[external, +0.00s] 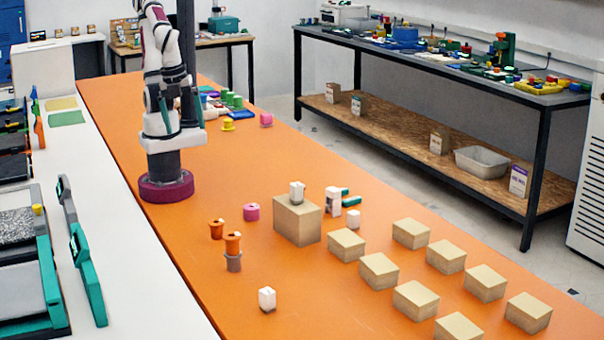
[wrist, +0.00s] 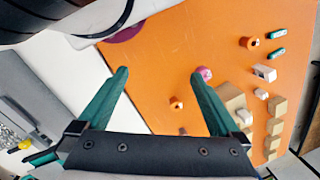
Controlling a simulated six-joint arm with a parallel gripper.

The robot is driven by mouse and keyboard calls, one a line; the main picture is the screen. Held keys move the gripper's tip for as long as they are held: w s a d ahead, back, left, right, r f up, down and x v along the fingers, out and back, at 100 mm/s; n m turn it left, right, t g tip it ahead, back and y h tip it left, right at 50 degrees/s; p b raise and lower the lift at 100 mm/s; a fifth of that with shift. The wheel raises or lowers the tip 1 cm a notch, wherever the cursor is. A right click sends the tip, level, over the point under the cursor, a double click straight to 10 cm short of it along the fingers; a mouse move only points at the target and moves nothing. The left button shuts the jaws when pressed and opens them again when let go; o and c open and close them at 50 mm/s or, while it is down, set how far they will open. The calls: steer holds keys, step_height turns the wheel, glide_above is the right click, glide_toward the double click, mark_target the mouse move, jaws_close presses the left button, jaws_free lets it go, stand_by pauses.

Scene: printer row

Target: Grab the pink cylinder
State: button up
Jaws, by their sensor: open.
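A pink cylinder (external: 251,211) stands on the orange table to the right of my arm's base in the external view. In the wrist view a pink cylinder (wrist: 206,71) shows just beside the right fingertip, on the table beyond it. A second pink cylinder (external: 266,119) stands farther back in the external view.
Orange spools (external: 216,229) stand just in front of the nearer pink cylinder, one on a grey piece. A tall tan box (external: 297,222) with a white piece (external: 297,191) on top stands to its right. Several low tan boxes (external: 378,271) fill the front right. The front-left table is mostly clear.

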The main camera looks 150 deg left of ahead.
steer(key=shift+c, duration=0.9)
steer(key=n+t+h, duration=0.9)
steer(key=n+t, duration=0.3)
steer(key=n, duration=2.3)
glide_toward(252, 205)
steer(key=x, duration=1.1)
steer(key=shift+w+d, duration=0.1)
jaws_close()
